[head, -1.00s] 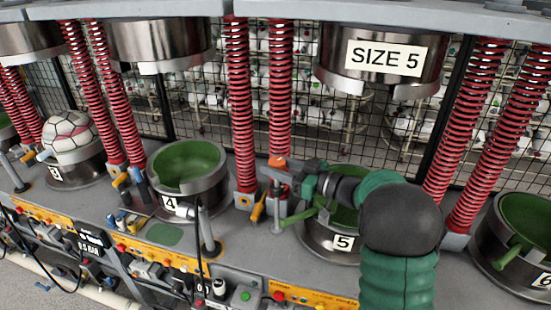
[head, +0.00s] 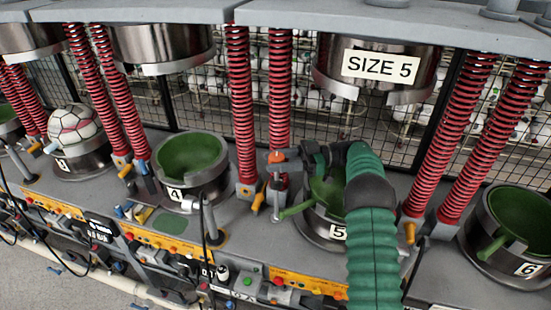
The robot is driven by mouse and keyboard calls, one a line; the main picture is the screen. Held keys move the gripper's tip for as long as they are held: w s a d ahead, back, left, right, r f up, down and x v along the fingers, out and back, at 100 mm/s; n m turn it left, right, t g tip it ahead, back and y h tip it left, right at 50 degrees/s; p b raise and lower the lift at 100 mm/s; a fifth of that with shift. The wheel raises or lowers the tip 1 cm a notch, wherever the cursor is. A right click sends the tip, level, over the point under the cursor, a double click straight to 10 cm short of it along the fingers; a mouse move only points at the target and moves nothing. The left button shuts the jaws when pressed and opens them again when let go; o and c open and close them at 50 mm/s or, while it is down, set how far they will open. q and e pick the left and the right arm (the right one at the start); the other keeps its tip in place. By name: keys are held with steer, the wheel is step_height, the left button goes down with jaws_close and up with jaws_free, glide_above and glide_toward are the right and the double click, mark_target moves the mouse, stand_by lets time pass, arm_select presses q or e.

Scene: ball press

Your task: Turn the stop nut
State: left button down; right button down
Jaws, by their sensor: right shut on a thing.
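The orange-red stop nut (head: 276,157) sits on a short upright post at the foot of the red springs, to the left of press 5. My right gripper (head: 287,155) is shut on it from the right side. The fingertips are small and partly hidden, so the exact grip is hard to see. My green right arm comes up from the bottom and bends left in front of press 5, hiding part of its cup. My left gripper is not in view.
The green-lined cup of press 5 (head: 318,228) is just below my right gripper, with its upper die labelled SIZE 5 (head: 384,65) above. Red springs (head: 280,100) stand close behind the nut. A ball (head: 75,130) sits in a cup at left. Cup 4 (head: 190,170) is empty.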

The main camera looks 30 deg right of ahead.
steer(key=shift+r, duration=0.3)
steer(key=c, duration=0.9)
jaws_free()
steer(key=shift+d+f, duration=0.1)
steer(key=shift+o, duration=0.2)
steer(key=shift+f, duration=0.1)
steer(key=shift+d+f, duration=0.1)
steer(key=shift+d, duration=0.15)
steer(key=b+v, duration=0.1)
steer(key=v, duration=0.6)
steer(key=shift+d, duration=0.25)
steer(key=shift+w, duration=0.1)
